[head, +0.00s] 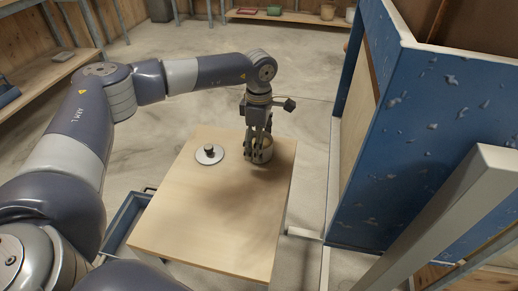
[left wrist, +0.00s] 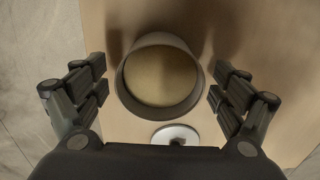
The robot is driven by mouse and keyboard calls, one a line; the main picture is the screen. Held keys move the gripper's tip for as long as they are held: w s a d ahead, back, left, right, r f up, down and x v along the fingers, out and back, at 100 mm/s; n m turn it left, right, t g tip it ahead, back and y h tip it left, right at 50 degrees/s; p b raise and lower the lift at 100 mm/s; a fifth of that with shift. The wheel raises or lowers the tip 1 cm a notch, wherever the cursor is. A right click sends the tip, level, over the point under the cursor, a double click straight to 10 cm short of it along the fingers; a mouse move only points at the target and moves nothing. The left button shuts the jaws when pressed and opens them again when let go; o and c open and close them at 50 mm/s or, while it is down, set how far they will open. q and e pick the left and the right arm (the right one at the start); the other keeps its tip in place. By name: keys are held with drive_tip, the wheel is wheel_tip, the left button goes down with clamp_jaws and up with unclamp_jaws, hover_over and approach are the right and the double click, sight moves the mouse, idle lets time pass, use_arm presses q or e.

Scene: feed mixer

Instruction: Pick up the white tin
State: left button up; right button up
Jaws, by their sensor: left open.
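The white tin (head: 268,147) stands upright and open-topped on the small wooden table (head: 215,220), near its far right part. It looks grey-beige in this light, and my gripper partly hides it in the head view. In the left wrist view I look down into the tin (left wrist: 160,77), and its inside shows a tan surface. My left gripper (head: 258,155) points down at the tin. Its open fingers (left wrist: 159,88) lie on either side of the tin in the wrist view, with gaps to both walls. My right gripper is out of view.
A round pale lid with a dark knob (head: 209,154) lies on the table left of the tin; the wrist view shows it too (left wrist: 175,134). A blue chipped-paint machine (head: 400,150) stands right of the table. The table's front half is clear.

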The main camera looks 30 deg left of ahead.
use_arm(q)
drive_tip(key=shift+f, duration=0.35)
drive_tip(key=c, duration=1.2)
drive_tip(key=shift+c, duration=0.2)
drive_tip(key=shift+r, duration=0.1)
